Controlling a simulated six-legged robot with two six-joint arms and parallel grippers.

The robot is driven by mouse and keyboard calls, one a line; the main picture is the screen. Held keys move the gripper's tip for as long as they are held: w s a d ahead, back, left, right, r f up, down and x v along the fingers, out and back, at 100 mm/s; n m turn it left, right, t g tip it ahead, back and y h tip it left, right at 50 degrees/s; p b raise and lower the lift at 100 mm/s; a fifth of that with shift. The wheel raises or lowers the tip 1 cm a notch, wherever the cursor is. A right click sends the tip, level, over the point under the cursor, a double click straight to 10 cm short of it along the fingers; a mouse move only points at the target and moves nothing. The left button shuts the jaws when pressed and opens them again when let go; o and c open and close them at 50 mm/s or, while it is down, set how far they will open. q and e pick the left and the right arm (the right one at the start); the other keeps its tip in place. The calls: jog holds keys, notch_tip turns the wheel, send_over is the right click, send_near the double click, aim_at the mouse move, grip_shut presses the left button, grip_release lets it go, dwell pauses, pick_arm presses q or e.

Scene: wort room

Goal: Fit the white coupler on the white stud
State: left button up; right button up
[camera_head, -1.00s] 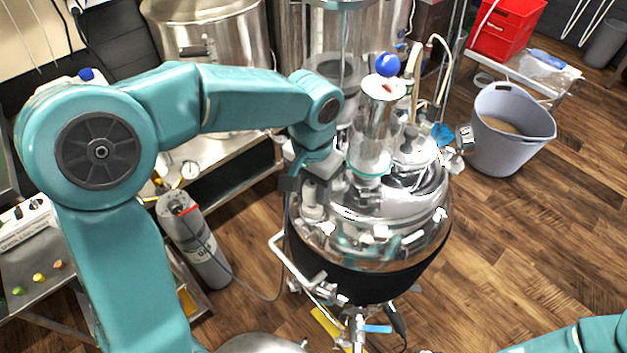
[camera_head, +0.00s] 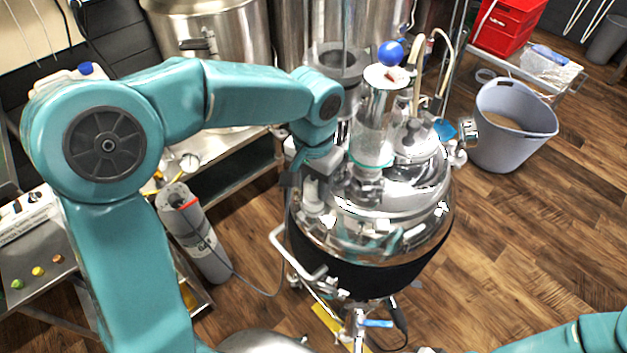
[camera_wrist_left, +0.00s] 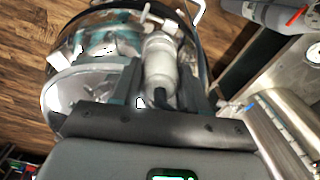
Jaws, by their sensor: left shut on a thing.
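My left gripper (camera_head: 311,187) hangs over the left side of the steel kettle's lid. It is shut on the white coupler (camera_wrist_left: 160,66), a pale ribbed cylinder between its fingers in the left wrist view. In the head view the coupler shows only in part, below the gripper (camera_head: 311,203). I cannot make out the white stud for certain; the coupler and gripper may hide it. I cannot tell whether the coupler touches it. My right arm enters at the lower right, with its gripper out of view.
The kettle (camera_head: 372,278) carries a glass column (camera_head: 373,125) with a blue ball on top, close right of the gripper. Lid fittings crowd around. A grey bucket (camera_head: 489,150) stands right on the wooden floor. A gas cylinder (camera_head: 205,245) stands left.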

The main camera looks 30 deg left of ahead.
aim_at(313, 180)
pick_arm(q)
jog(key=shift+s, duration=0.1)
jog(key=shift+f+b, duration=0.5)
jog(key=shift+f, duration=0.15)
dwell(0.3)
jog(key=o, duration=0.8)
jog(key=shift+r, duration=0.1)
notch_tip(313, 180, up, 11)
jog(key=p, duration=0.9)
